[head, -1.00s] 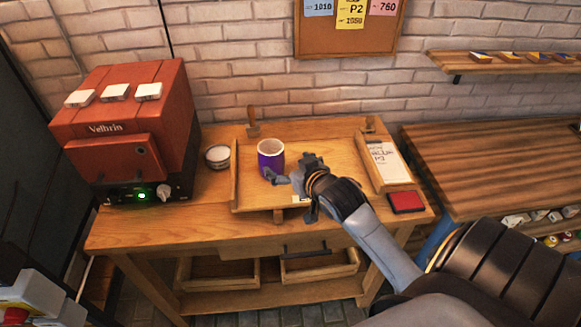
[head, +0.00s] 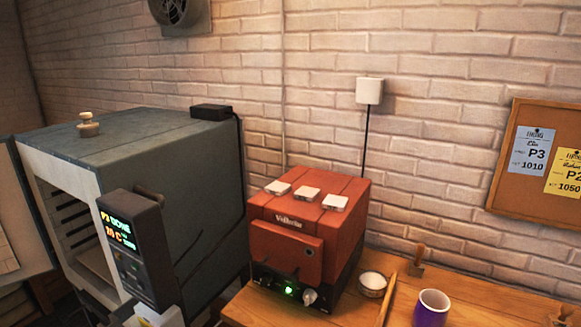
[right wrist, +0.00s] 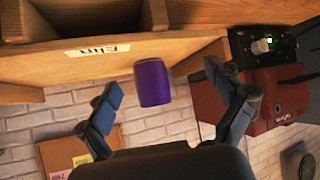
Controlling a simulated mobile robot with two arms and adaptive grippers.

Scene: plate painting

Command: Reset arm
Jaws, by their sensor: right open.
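The right gripper (right wrist: 163,82) is open and empty in the right wrist view, its two fingers spread apart. A purple cup (right wrist: 153,84) shows in the gap between the fingertips, apart from both; I cannot tell its exact distance. The same purple cup (head: 431,309), with a white inside, stands upright on the wooden table at the bottom edge of the head view. A small part of what looks like the right gripper shows at the bottom right corner there. My left gripper is not in view.
A red machine (head: 307,236) with a green light stands on the wooden table (head: 462,289). A small white-filled bowl (head: 372,284) and a wooden stamp (head: 417,261) are beside it. A grey kiln (head: 199,187) with an open front and a lit controller (head: 133,247) stands left.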

